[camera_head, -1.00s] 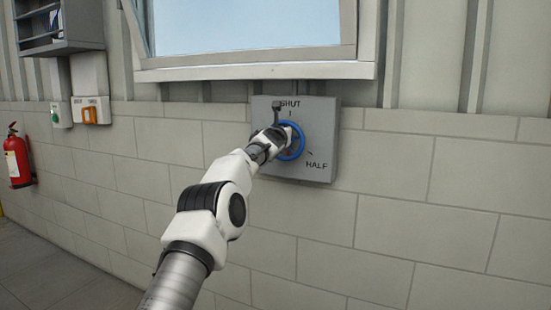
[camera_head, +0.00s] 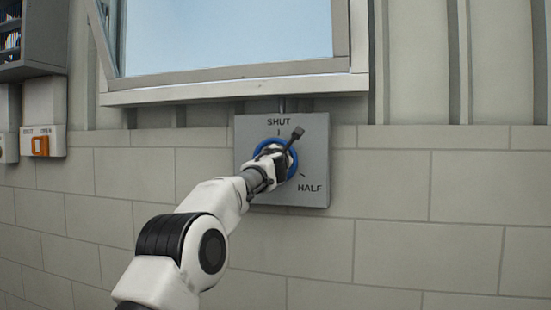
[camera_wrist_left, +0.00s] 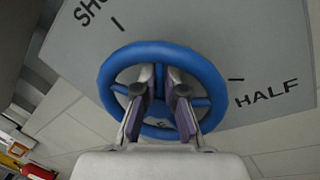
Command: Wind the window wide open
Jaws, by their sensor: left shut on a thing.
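A blue handwheel (camera_head: 262,148) sits on a grey box (camera_head: 318,150) on the wall. The box is marked SHUT at the top and HALF at the lower right. My left gripper (camera_head: 280,160) is at the wheel and covers much of it. In the left wrist view the blue wheel (camera_wrist_left: 150,50) is seen face on, with my left gripper's fingers (camera_wrist_left: 161,95) inside its rim, shut at the hub and spokes. Lettering below the hub is mostly hidden. Above, the window (camera_head: 225,35) has its sash at a slight angle to the frame at left. My right gripper is out of view.
A window sill (camera_head: 235,88) juts out just above the box. An orange switch (camera_head: 40,146) on a pale panel and a grey cabinet (camera_head: 35,45) are at the left. A red extinguisher (camera_wrist_left: 38,172) shows at the lower left in the wrist view. The block wall is clear right of the box.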

